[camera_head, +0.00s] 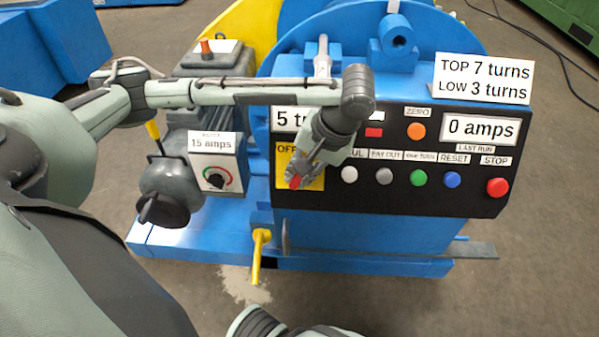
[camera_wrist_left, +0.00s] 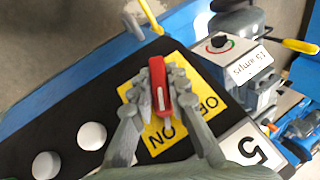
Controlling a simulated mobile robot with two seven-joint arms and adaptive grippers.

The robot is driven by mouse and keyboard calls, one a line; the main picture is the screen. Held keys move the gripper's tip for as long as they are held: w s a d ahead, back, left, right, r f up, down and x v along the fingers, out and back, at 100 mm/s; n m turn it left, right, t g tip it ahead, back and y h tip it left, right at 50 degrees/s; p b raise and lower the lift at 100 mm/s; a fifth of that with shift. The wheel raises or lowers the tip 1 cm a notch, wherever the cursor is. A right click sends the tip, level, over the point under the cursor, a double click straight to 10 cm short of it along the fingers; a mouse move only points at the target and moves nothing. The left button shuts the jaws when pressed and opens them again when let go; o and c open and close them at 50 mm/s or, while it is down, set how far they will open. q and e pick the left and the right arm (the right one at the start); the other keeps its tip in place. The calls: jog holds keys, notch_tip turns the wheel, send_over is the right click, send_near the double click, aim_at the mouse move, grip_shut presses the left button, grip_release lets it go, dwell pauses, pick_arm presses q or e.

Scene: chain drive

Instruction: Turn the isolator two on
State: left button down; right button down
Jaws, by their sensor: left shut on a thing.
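The isolator is a yellow plate (camera_head: 313,184) with a red handle (camera_head: 295,182) at the panel's left end. "OFF" shows at the plate's upper left. In the left wrist view, the red handle (camera_wrist_left: 158,84) has a white mark that points toward the "ON" lettering, away from "OFF". My left gripper (camera_head: 298,180) is shut on the red handle, with fingers on both sides of it. The gripper hides part of the plate in the head view. My right gripper cannot be made out.
Several buttons, including a green one (camera_head: 418,178) and a red stop button (camera_head: 497,187), sit right of the isolator. A grey box with a dial (camera_head: 215,178) and a yellow lever (camera_head: 259,258) stand left and below. My left forearm crosses above the panel.

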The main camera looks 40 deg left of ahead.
pick_arm(q)
jog(key=shift+w+r+m+g+y, duration=0.1)
jog(key=shift+m+g+y, duration=0.3)
jog(key=shift+m+y, duration=1)
jog(key=shift+y, duration=0.3)
jog(key=c, duration=1.5)
grip_release()
jog(key=shift+d, duration=0.1)
jog(key=v, duration=1.1)
jog(key=shift+d+r, duration=0.2)
jog(key=shift+r, duration=0.15)
